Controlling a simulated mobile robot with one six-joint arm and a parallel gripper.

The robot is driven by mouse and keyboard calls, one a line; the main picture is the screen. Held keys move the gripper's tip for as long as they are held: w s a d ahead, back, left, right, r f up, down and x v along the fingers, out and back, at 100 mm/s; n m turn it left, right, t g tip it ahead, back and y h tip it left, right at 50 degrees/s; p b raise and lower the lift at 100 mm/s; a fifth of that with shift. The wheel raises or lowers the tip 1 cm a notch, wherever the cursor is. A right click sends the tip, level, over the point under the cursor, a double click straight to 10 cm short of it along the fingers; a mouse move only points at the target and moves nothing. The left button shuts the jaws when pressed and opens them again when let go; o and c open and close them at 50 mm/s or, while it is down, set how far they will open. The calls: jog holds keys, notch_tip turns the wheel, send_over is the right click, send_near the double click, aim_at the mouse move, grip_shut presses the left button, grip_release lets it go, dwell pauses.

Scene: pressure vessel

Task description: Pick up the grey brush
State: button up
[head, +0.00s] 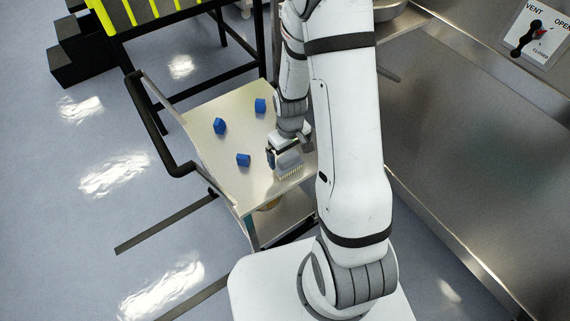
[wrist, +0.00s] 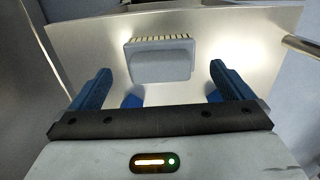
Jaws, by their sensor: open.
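The grey brush (wrist: 160,62) lies on the cart's pale top, with its pale bristles along the far edge in the wrist view. In the head view only part of the brush (head: 291,171) shows, at the cart's right side, with my gripper over it. My gripper (wrist: 160,68) is open, with one blue finger on either side of the brush in the picture and a gap to each. The wrist view does not show how far above the brush the fingertips are. My wrist hides part of the brush in the head view.
Several blue blocks (head: 243,160) lie on the cart top (head: 215,155) left of my gripper. The cart has a dark handle (head: 150,125) at its left. Open floor (head: 90,220) lies to the left.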

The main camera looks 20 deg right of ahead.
aim_at(289, 158)
jog(key=shift+s+f, duration=0.15)
jog(key=shift+f, duration=2.15)
jog(key=shift+c, duration=0.3)
jog(key=c, duration=0.8)
jog(key=shift+r, duration=0.15)
notch_tip(289, 158, up, 10)
jog(key=shift+f+p, duration=0.1)
jog(key=shift+p, duration=0.2)
